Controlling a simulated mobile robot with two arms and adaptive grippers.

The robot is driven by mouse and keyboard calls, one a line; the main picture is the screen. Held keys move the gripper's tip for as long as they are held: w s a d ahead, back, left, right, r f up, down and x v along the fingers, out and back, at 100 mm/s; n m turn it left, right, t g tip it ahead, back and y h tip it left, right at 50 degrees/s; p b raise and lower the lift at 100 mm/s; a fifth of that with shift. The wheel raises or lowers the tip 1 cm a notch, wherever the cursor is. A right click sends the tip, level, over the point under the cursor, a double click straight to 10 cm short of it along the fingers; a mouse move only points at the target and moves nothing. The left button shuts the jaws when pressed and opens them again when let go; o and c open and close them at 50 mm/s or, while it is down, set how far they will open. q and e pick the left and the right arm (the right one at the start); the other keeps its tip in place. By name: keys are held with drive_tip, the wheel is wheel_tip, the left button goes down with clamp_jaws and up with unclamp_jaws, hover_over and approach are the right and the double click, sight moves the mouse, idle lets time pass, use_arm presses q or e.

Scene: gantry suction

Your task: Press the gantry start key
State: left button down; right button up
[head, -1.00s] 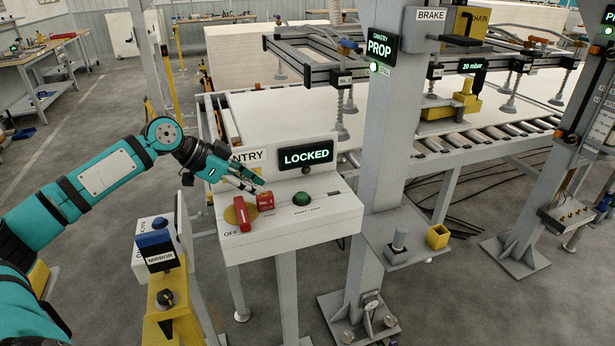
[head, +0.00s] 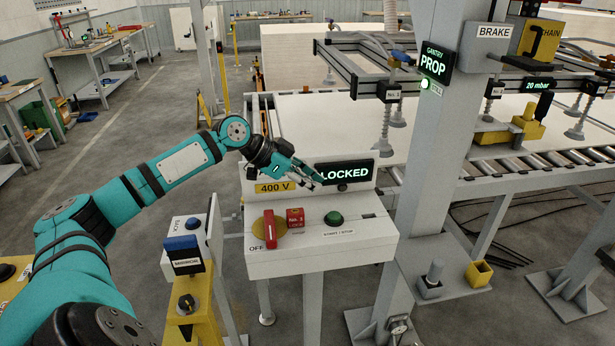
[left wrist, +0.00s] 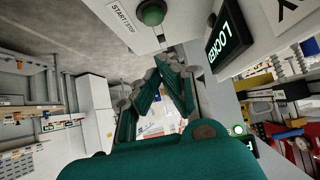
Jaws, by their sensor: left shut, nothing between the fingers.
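The gantry console (head: 310,258) has a round green key (head: 334,218) on its sloping top, with a START / STOP label (head: 339,234) in front of it. Its display (head: 347,171) reads LOCKED in green. My left gripper (head: 317,181) is shut and empty. In the head view its fingertips appear above and a little left of the green key, overlapping the display's left end. In the left wrist view the green key (left wrist: 152,13) is at the top edge, beyond the closed fingertips (left wrist: 172,64). The fingers look clear of it. My right gripper is out of view.
On the console, a red handle (head: 270,229) on a yellow disc stands by OFF, beside a red lock tag (head: 295,217). A grey post (head: 437,130) with a PROP sign (head: 436,64) rises to the right. A yellow MIRROR box (head: 188,295) stands left.

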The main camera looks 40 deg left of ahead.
sight(331, 217)
use_arm(q)
drive_tip(key=p+x, duration=0.2)
drive_tip(key=x, duration=0.3)
drive_tip(key=shift+w+d, duration=0.25)
drive_tip(key=shift+w, duration=0.05)
drive_tip(key=f, duration=0.1)
drive_tip(key=f+p, duration=0.1)
drive_tip(key=f, duration=0.1)
drive_tip(key=shift+w+d+f, duration=0.15)
drive_tip(key=shift+w+f, duration=0.1)
drive_tip(key=shift+f, duration=0.1)
drive_tip(key=shift+f+p, duration=0.3)
drive_tip(key=shift+f, duration=0.2)
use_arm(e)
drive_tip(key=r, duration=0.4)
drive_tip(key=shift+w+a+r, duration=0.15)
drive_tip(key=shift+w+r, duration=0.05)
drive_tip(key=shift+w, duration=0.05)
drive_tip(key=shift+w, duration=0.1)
